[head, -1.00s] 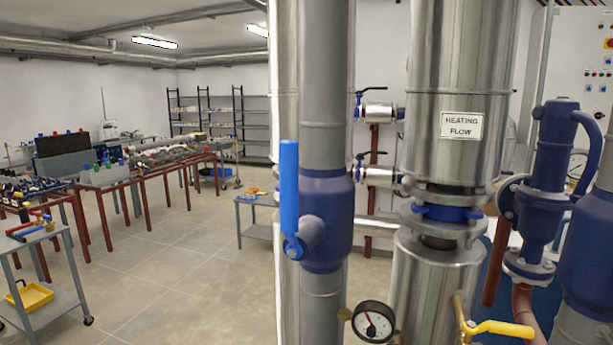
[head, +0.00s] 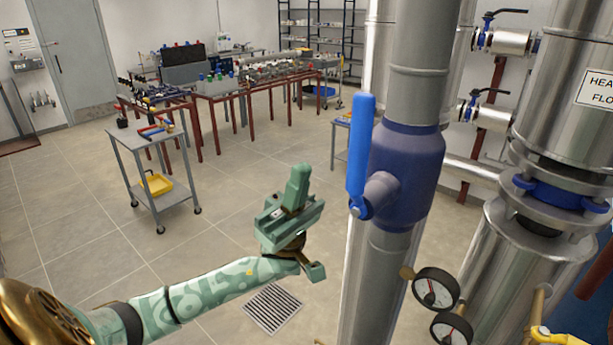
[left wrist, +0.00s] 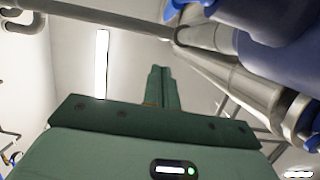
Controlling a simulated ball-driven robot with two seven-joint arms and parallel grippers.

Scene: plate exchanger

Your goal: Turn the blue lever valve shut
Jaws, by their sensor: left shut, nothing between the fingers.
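The blue lever (head: 360,150) stands upright, in line with the vertical grey pipe, on the left side of the dark blue valve body (head: 408,180). My left gripper (head: 299,172) is green, points upward and is shut and empty. In the head view it is left of the lever, with a clear gap in the picture. In the left wrist view the closed fingers (left wrist: 161,82) point away from the camera. Blue parts of the valve (left wrist: 270,35) fill the upper right there, apart from the fingers. My right gripper is not in view.
Two round gauges (head: 437,289) and a yellow handle (head: 452,330) sit low, right of the pipe. Insulated metal pipes (head: 545,150) stand at the right. A cart (head: 150,140) and workbenches stand at the back left. The floor (head: 90,240) at the left is open.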

